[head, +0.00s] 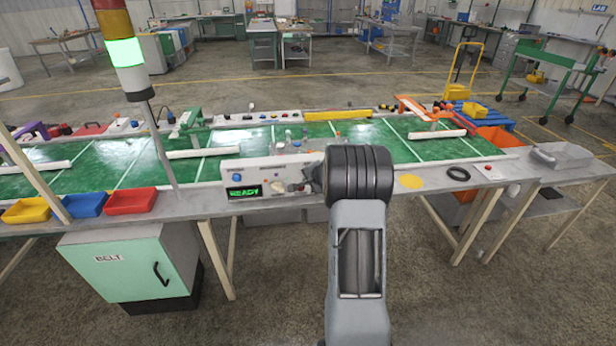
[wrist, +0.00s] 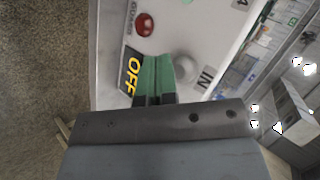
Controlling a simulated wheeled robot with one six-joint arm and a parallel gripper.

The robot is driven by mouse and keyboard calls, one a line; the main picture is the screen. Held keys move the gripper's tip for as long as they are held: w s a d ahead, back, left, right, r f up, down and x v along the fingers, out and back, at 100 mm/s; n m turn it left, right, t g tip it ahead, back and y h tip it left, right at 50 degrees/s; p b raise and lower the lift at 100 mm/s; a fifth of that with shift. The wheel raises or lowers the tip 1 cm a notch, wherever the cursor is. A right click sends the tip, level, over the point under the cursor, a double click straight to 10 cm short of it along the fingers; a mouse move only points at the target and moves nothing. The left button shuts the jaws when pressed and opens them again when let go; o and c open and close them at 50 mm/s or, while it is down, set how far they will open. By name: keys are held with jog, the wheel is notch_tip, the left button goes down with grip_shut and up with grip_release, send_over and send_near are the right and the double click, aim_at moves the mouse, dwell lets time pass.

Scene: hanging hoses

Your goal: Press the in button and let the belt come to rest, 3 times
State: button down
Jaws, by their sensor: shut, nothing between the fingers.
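The control panel (head: 268,172) stands on the front edge of the green belt (head: 250,141), with a display (head: 243,191) that reads READY in green. In the wrist view the pale round button (wrist: 185,68) sits beside the IN label (wrist: 207,77). My gripper (wrist: 154,60) is shut and empty, its green fingertips over the panel between the OFF label (wrist: 132,73) and the pale button. The tips look close beside the button; I cannot tell whether they touch it. In the head view my arm hides the panel's right part.
A red button (wrist: 144,25) is at the top of the wrist view. The stack light (head: 124,52) glows green on its pole. Yellow, blue and red bins (head: 130,201) stand at the bench's front left. A black ring (head: 457,173) and yellow disc (head: 411,181) lie right of my arm.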

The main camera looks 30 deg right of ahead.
jog(key=s+b, duration=0.1)
jog(key=s+a+b, duration=0.1)
jog(key=s, duration=0.1)
jog(key=s+a+b, duration=0.1)
jog(key=shift+s+b, duration=0.3)
jog(key=shift+b, duration=0.1)
jog(key=shift+a, duration=0.15)
dwell(4.0)
